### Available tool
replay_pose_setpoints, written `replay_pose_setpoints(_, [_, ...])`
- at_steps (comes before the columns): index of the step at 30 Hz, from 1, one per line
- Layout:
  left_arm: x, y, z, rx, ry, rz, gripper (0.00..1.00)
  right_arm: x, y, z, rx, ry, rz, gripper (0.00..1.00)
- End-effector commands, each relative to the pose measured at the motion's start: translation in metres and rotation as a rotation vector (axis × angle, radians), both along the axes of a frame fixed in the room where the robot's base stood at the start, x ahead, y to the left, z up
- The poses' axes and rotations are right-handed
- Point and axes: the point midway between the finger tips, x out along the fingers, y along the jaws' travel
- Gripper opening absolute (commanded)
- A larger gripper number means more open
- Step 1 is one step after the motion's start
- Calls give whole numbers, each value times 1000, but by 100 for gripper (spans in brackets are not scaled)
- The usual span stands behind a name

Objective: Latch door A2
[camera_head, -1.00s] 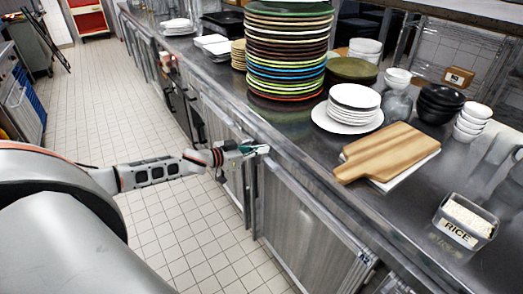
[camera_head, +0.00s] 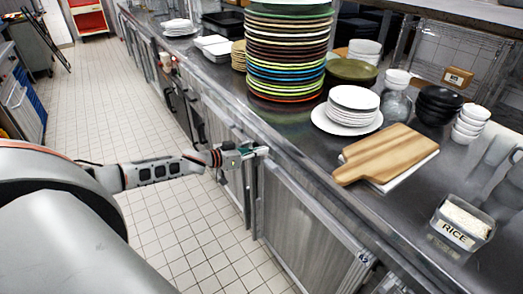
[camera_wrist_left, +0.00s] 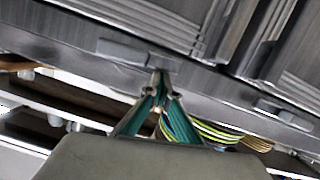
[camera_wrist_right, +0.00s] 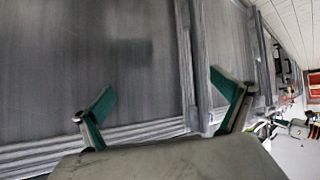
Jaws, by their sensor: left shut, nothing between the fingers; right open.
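Grey metal cabinet doors line the front under the counter, and I cannot read which one is A2. The nearer door panel (camera_head: 300,228) looks flush with the front. My left gripper (camera_head: 264,150) is shut and empty at the top edge of the doors, just under the counter's edge. In the left wrist view its fingertips (camera_wrist_left: 160,78) are close to a small grey latch tab (camera_wrist_left: 125,50); I cannot tell if they touch it. A second tab (camera_wrist_left: 286,116) sits farther right. My right gripper (camera_wrist_right: 164,92) is open and empty before a door panel (camera_wrist_right: 90,60).
The counter holds a tall plate stack (camera_head: 287,50), white plates (camera_head: 350,105), a wooden board (camera_head: 385,153) and a rice container (camera_head: 462,226), all set back from the front edge. The tiled floor (camera_head: 160,215) left of the cabinets is clear.

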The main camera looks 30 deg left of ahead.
Motion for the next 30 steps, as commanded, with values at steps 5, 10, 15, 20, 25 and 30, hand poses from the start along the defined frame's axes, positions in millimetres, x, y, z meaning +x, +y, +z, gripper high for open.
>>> replay_pose_setpoints(5, [2, 4, -3, -104, 44, 2, 0, 1, 0, 8, 0, -2, -1, 100])
replay_pose_setpoints(10, [3, 6, -12, -250, 105, 1, 0, 1, 0, 10, 0, -2, -1, 100])
replay_pose_setpoints(15, [3, 8, -21, -400, 167, 2, 0, 1, 0, 6, 1, -2, 0, 100])
replay_pose_setpoints(20, [3, 8, -30, -541, 226, 0, 0, 0, 0, -3, 0, 0, 0, 100])
replay_pose_setpoints(25, [3, 7, -38, -690, 288, 0, 0, -1, 0, -14, 0, 4, 0, 100])
replay_pose_setpoints(30, [2, 6, -46, -842, 351, 0, 0, -4, 0, -27, 1, 11, 0, 100])
